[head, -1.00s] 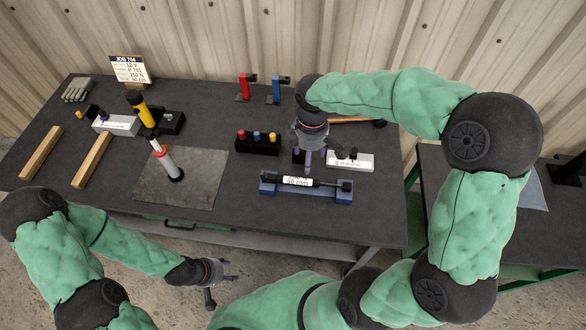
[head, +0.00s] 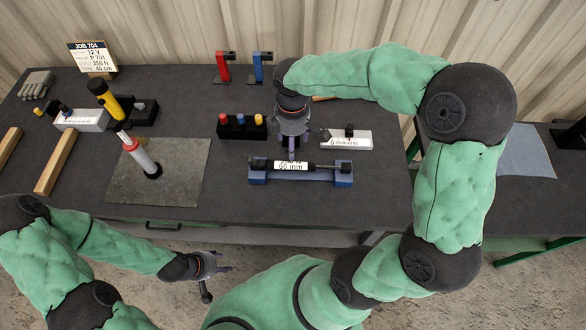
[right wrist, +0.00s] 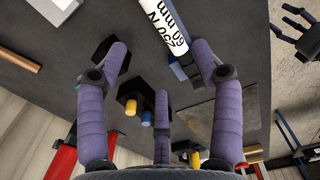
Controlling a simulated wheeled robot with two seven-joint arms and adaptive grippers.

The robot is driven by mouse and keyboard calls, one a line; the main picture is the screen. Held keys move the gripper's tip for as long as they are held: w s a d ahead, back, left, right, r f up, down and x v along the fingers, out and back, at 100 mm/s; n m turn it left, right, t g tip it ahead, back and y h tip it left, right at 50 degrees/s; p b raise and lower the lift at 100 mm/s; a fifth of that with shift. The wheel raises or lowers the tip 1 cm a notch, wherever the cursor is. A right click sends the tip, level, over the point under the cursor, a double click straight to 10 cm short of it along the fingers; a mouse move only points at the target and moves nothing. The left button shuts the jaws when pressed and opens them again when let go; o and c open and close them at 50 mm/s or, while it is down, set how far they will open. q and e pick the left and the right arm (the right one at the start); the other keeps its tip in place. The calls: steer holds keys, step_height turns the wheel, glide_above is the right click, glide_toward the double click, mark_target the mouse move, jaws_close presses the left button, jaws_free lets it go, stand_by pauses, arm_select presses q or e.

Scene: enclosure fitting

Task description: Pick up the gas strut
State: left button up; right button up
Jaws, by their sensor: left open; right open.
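The gas strut (head: 302,166) is a dark rod with a white label reading 60 mm. It lies level across a blue cradle (head: 258,178) at the front right of the bench. In the right wrist view its white label (right wrist: 168,25) shows at the top, beyond the fingers. My right gripper (head: 293,145) is over the strut, just behind its label, open with purple fingers apart; the right wrist view shows them spread (right wrist: 158,70) with nothing between them. Whether a finger touches the strut I cannot tell. My left gripper (head: 218,268) is open and empty in front of the bench.
A black block with coloured knobs (head: 242,128) stands left of the cradle; a white labelled box (head: 345,140) stands right behind it. A red-and-white cylinder (head: 140,157) stands on a grey mat (head: 180,185). Red (head: 223,70) and blue (head: 258,70) posts stand behind.

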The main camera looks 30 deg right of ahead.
steer(key=b, duration=0.1)
glide_above(301, 166)
steer(key=w+a, duration=0.2)
steer(key=w, duration=0.1)
steer(key=f, duration=0.5)
steer(key=shift+s+d+f, duration=0.15)
steer(key=shift+d+f, duration=0.1)
steer(key=shift+f, duration=0.05)
step_height(301, 166, down, 5)
steer(key=shift+f+b, duration=0.1)
steer(key=shift+b, duration=0.95)
jaws_close()
